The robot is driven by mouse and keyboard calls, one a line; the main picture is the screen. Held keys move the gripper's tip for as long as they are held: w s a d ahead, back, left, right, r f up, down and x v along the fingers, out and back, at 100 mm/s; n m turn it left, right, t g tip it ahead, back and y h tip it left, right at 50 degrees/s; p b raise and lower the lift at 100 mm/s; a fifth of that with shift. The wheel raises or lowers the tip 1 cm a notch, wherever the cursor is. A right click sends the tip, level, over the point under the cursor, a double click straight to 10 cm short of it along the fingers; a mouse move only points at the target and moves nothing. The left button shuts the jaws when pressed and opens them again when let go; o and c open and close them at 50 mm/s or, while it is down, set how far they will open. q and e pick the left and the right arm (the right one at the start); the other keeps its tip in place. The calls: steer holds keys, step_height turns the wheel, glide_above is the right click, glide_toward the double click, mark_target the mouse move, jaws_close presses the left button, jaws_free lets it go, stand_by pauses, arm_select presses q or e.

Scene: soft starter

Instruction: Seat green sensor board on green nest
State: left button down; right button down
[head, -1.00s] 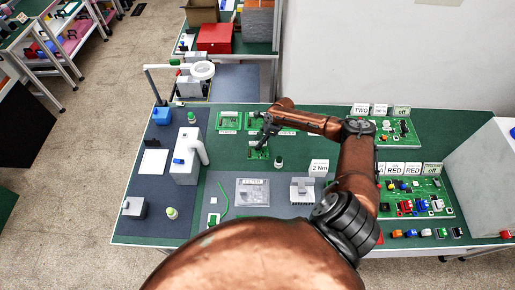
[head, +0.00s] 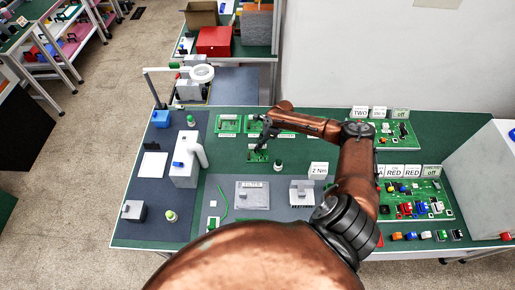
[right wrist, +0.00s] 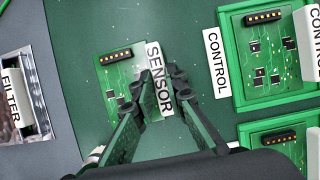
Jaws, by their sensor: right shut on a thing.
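The green sensor board (right wrist: 118,72) has a black pin connector with gold pins, dark chips and a white SENSOR label (right wrist: 159,78) along one side. My right gripper (right wrist: 152,98) has its fingers on either side of the label end and is shut on the board. In the head view my right gripper (head: 264,141) is above the green sensor board (head: 257,156), partly covering it. Whether the board touches the surface under it is unclear. I cannot single out the green nest with certainty. My left gripper is not in view.
Green trays holding CONTROL boards (right wrist: 270,58) lie right of the gripper in the wrist view. A FILTER part (right wrist: 20,95) is at the left. In the head view, a green-capped bottle (head: 278,166) stands close to the gripper and a 2 Nm sign (head: 318,170) is further right.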

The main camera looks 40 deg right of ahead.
steer(key=shift+r, duration=0.15)
steer(key=shift+r, duration=0.2)
step_height(320, 180, up, 2)
steer(key=shift+r, duration=0.2)
steer(key=s+d+r, duration=0.1)
steer(key=s+r, duration=0.9)
steer(key=s, duration=0.4)
steer(key=shift+d, duration=0.15)
